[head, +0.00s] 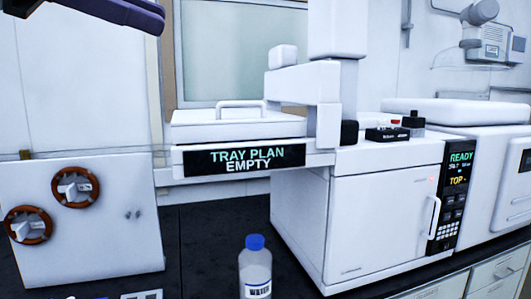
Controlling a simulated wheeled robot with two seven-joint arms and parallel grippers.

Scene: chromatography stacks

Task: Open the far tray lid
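A white tray lid (222,127) with a raised bar handle (240,102) lies flat on the tray unit in the middle of the head view; it looks closed. I see only this one tray lid. Below it, the tray unit's front panel (245,159) reads "TRAY PLAN EMPTY". My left gripper (140,12) is a dark purple shape at the upper left edge of the view, above and left of the lid and apart from it. It is partly cut off, so its opening does not show. My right gripper is not in view.
A white arm-like tower (302,82) stands against the lid's right side. A white instrument (385,215) with a "READY" display stands to the right. A blue-capped water bottle (255,272) stands in front. A white box with two knobs (105,225) is at left. Dark bench lies between.

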